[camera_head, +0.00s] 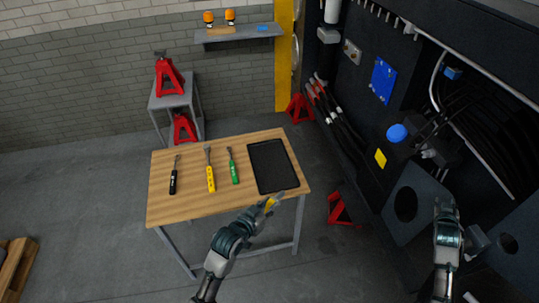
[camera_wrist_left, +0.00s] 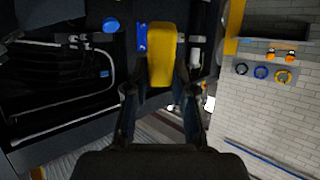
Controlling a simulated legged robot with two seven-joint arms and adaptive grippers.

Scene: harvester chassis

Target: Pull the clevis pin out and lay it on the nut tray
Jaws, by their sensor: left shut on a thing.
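My left gripper (camera_head: 272,203) is shut on a yellow piece, the clevis pin as far as I can tell. The nut tray (camera_head: 273,166) is the flat black tray at the right of the wooden table. The left gripper appears just off the tray's near edge; its height over the table is unclear. My right gripper (camera_head: 445,209) is in front of the dark chassis at the right, with nothing visible in it.
Three hand tools lie on the table: black (camera_head: 173,178), yellow (camera_head: 210,172) and green (camera_head: 233,168). The dark chassis (camera_head: 365,120) fills the right side, with a small yellow square (camera_head: 380,158) on it. A red stand (camera_head: 341,211) sits on the floor between table and chassis.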

